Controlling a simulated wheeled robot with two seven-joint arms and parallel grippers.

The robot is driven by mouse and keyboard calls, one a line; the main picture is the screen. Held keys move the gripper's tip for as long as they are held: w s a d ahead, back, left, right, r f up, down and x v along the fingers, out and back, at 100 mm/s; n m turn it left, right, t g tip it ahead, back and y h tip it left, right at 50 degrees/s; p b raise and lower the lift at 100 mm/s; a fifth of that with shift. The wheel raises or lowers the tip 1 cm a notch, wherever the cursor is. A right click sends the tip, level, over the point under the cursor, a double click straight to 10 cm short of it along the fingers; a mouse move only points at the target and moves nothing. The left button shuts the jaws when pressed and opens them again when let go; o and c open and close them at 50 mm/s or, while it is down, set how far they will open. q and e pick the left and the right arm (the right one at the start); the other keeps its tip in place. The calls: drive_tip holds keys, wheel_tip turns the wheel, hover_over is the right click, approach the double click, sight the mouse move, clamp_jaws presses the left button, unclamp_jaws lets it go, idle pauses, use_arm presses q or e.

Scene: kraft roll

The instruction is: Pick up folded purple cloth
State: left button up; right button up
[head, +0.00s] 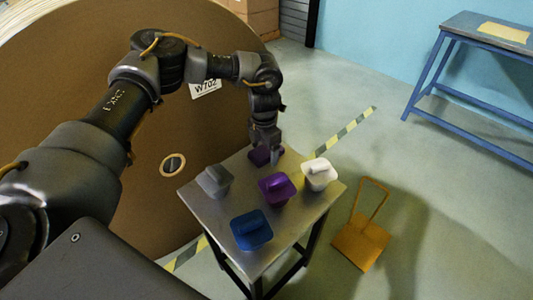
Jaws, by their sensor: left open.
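A brighter purple block-like item (277,188) sits near the middle of the table, in front of the gripper. My right gripper is not in view.
Grey (215,181), blue (251,230) and white (319,174) items stand on the same table. A huge brown kraft roll (80,80) rises behind it. An orange-brown handled object (361,242) lies on the floor to the right. A blue bench (480,30) stands far right.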

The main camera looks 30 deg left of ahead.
use_arm(q)
drive_tip(key=c, duration=1.1)
drive_tip(key=shift+r, duration=0.15)
